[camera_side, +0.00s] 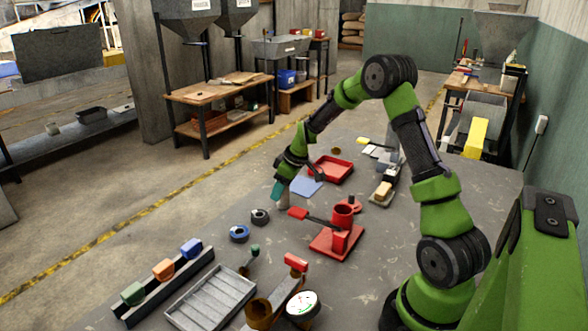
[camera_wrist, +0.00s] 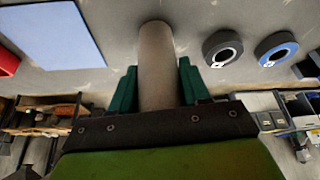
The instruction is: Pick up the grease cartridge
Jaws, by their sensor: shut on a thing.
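A plain beige-grey cylinder, which looks like the grease cartridge (camera_wrist: 157,62), stands out between the fingers of my gripper (camera_wrist: 157,88) in the wrist view. A dark green finger lies against each side of it, and its lower end is hidden behind the gripper body. In the side view my gripper (camera_side: 278,191) points down near the middle of the grey table, left of the blue mat. The cylinder shows only as a small pale patch there, and I cannot tell whether it touches the table.
A blue mat (camera_side: 306,186) and a red tray (camera_side: 331,170) lie behind my gripper. A red stand with a cup (camera_side: 337,239) is to the right. Two rings, one dark (camera_side: 260,216) and one blue (camera_side: 239,234), lie in front. A slotted grey tray (camera_side: 211,301) lies nearer.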

